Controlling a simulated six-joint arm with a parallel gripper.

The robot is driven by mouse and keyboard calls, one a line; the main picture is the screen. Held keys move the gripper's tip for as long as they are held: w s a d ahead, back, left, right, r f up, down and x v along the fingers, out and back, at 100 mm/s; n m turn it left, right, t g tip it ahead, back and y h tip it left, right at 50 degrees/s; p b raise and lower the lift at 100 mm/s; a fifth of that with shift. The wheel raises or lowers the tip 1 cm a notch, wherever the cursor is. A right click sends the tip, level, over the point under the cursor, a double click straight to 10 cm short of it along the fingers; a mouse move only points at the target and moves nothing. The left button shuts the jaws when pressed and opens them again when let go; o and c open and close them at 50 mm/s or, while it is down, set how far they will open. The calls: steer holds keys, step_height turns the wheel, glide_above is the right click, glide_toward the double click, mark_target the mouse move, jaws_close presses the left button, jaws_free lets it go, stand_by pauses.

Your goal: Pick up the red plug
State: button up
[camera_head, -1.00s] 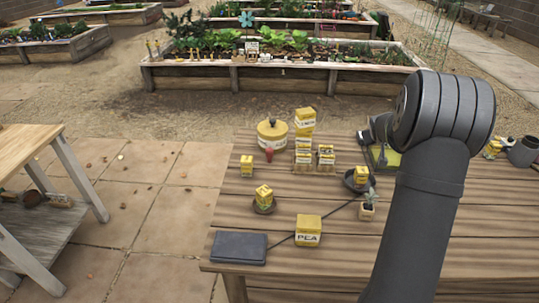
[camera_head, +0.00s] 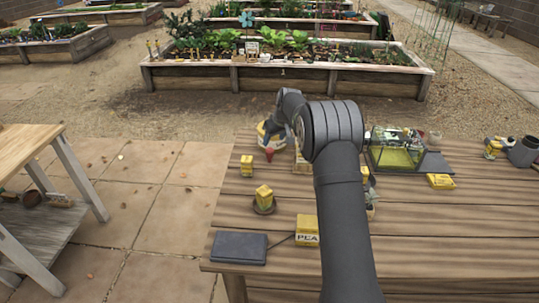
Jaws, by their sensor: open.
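The small red plug (camera_head: 269,154) stands on the wooden table in front of the round yellow-and-white tin (camera_head: 261,131). My gripper (camera_head: 269,140) points down just above or at the plug, in front of the tin. It is open. The fingers are small and dark here, so I cannot tell whether they are around the plug or touching it. My arm and wrist hide part of the tin and most of the stacked yellow boxes to the right.
A small yellow box (camera_head: 247,166) stands left of the plug. Another sits on a dark dish (camera_head: 264,206) nearer. A dark flat case (camera_head: 239,246) and a yellow box (camera_head: 307,230) are at the front. A glass case (camera_head: 395,150) stands right.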

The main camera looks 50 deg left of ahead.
mark_target(270, 149)
steer(key=x, duration=0.5)
steer(key=shift+d, duration=0.1)
steer(key=shift+x, duration=2.7)
steer(key=shift+s, duration=0.15)
steer(key=shift+d, duration=0.1)
steer(key=c, duration=1.1)
